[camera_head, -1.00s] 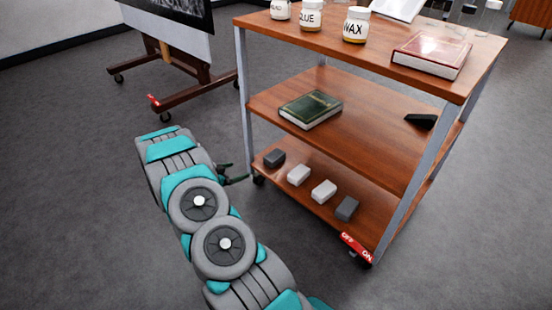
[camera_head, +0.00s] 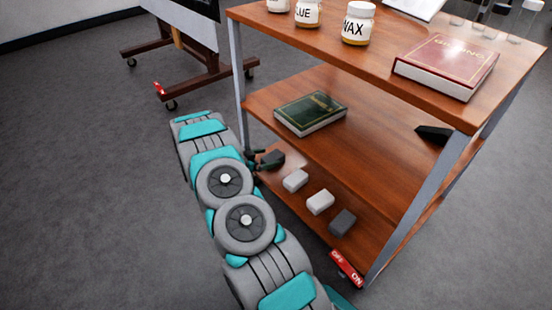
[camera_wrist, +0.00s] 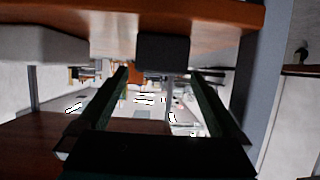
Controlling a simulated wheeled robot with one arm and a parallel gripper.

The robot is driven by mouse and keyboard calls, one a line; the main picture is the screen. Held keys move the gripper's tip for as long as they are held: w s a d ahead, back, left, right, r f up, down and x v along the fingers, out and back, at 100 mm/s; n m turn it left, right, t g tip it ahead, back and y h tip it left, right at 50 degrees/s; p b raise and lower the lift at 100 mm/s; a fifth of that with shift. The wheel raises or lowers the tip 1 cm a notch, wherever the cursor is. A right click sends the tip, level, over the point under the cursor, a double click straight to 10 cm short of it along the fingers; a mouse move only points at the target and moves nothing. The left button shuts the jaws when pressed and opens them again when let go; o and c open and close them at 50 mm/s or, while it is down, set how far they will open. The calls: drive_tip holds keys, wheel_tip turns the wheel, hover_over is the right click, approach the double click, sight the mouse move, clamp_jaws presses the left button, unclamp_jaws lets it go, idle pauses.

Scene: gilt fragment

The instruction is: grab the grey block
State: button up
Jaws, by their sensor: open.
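A dark grey block (camera_head: 271,159) lies at the left end of the trolley's bottom shelf. My gripper (camera_head: 253,160) is open right beside it, at the shelf's left edge, partly hidden by my arm. In the wrist view, the dark block (camera_wrist: 162,52) shows just above the gap between the two fingertips of my gripper (camera_wrist: 158,73). I cannot tell whether the fingers reach past its sides. A second dark grey block (camera_head: 342,222) lies at the near right end of the same shelf.
Two pale blocks (camera_head: 295,180) (camera_head: 320,202) lie between the dark ones. The middle shelf, with a green book (camera_head: 311,113), hangs above. A metal post (camera_head: 238,85) stands close to the gripper. A red OFF/ON tag (camera_head: 346,268) is at the near corner. The floor at left is clear.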

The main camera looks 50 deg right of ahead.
sight(278, 156)
drive_tip(key=x, duration=0.5)
drive_tip(key=shift+s+d+f, duration=0.1)
drive_tip(key=shift+f, duration=0.25)
drive_tip(key=shift+d+f, duration=0.2)
drive_tip(key=shift+d, duration=0.4)
drive_tip(key=c, duration=1.4)
